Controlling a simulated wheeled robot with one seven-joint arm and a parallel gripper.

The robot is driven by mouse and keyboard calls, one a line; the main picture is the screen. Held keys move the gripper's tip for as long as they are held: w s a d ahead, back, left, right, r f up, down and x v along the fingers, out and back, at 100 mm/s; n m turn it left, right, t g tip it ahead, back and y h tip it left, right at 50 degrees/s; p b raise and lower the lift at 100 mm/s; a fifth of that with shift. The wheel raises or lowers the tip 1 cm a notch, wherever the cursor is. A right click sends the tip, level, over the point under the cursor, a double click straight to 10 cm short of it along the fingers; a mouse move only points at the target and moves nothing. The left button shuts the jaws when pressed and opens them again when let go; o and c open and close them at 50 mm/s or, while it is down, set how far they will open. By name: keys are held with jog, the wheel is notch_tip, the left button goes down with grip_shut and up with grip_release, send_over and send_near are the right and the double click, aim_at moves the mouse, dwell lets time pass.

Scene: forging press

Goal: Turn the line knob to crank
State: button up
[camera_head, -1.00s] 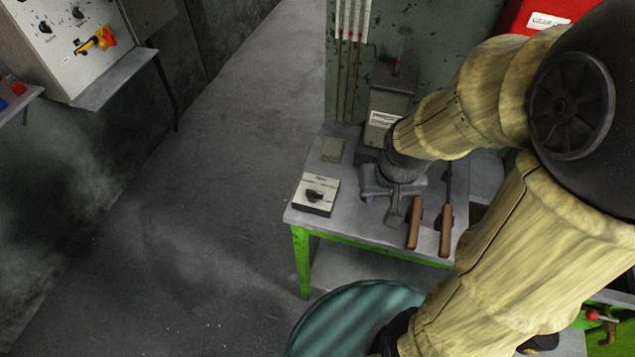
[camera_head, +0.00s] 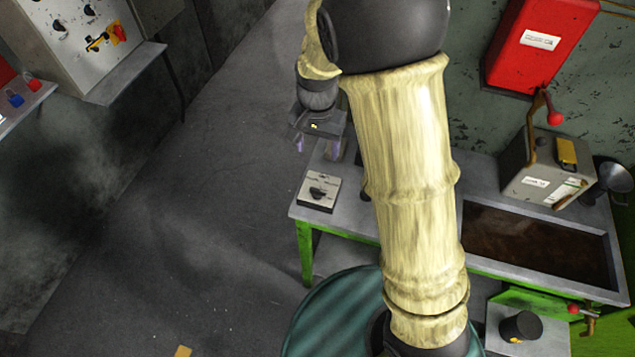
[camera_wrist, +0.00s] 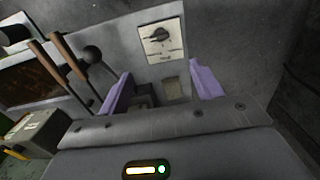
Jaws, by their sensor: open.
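The line knob (camera_head: 318,193) is a small black rotary knob on a pale-faced box (camera_head: 309,206) at the left corner of the grey-topped bench (camera_head: 348,229). Its lettering is too small to read. In the wrist view the knob (camera_wrist: 160,34) and its pale plate (camera_wrist: 160,55) show beyond the fingertips, near the top centre. My gripper (camera_head: 317,146) is above the bench's left end, beyond the box in the head view, and apart from the knob. In the wrist view my gripper (camera_wrist: 160,84) has its two purple fingers spread, with nothing held between them.
Two wooden-handled tools (camera_wrist: 63,55) lie on the bench in the wrist view. A dark trough (camera_head: 535,245), a grey lever box (camera_head: 540,172) and a red cabinet (camera_head: 540,45) are to the right. A control panel (camera_head: 70,45) stands at the left. The floor (camera_head: 200,220) left of the bench is clear.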

aim_at(318, 190)
jog(key=shift+f, duration=0.1)
notch_tip(318, 190, down, 17)
jog(key=p, duration=0.2)
jog(key=shift+f+p, duration=0.15)
jog(key=shift+p, duration=0.2)
dwell(0.5)
jog(key=c, duration=1)
